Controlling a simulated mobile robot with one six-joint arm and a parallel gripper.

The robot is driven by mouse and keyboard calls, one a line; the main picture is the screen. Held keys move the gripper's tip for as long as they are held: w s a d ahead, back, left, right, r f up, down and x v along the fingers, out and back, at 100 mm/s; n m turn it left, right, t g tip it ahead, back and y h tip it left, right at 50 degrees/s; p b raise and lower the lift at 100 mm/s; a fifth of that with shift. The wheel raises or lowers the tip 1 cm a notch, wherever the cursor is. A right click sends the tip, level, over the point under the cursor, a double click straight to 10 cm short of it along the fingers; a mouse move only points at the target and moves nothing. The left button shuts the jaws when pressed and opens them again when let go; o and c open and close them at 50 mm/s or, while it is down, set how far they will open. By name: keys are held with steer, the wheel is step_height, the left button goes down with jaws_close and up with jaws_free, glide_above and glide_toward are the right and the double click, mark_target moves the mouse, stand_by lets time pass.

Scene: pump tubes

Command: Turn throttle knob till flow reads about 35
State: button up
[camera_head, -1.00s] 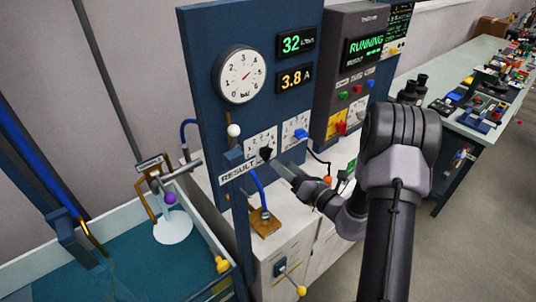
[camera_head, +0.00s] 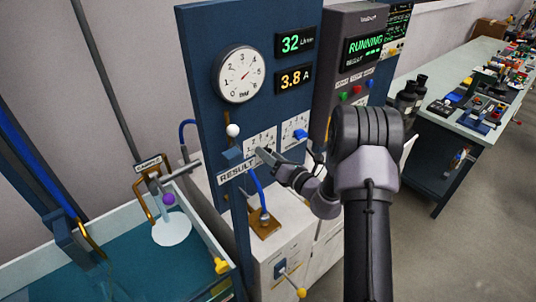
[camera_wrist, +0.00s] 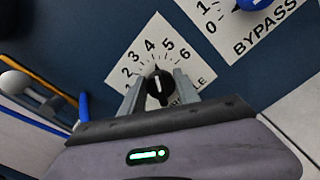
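My gripper (camera_wrist: 158,84) is open, with one finger on each side of the knob and what looks like a small gap. In the head view my gripper (camera_head: 264,155) is at the throttle plate (camera_head: 262,139) and hides the knob. The green flow display (camera_head: 295,43) reads 32. The word on the plate is partly covered.
The blue bypass knob (camera_head: 300,135) is right of the throttle plate. A pressure gauge (camera_head: 239,75) and an amber display (camera_head: 295,79) reading 3.8 A are above.

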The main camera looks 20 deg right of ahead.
jaws_close()
steer(key=shift+r+m+p, duration=0.15)
steer(key=shift+m+p, duration=0.35)
steer(key=shift+p, duration=0.25)
steer(key=o, duration=1.2)
jaws_free()
steer(key=shift+c, duration=0.2)
steer(key=p+v, duration=0.1)
steer(key=v, duration=1.6)
steer(key=shift+s, duration=0.2)
steer(key=shift+d, duration=0.1)
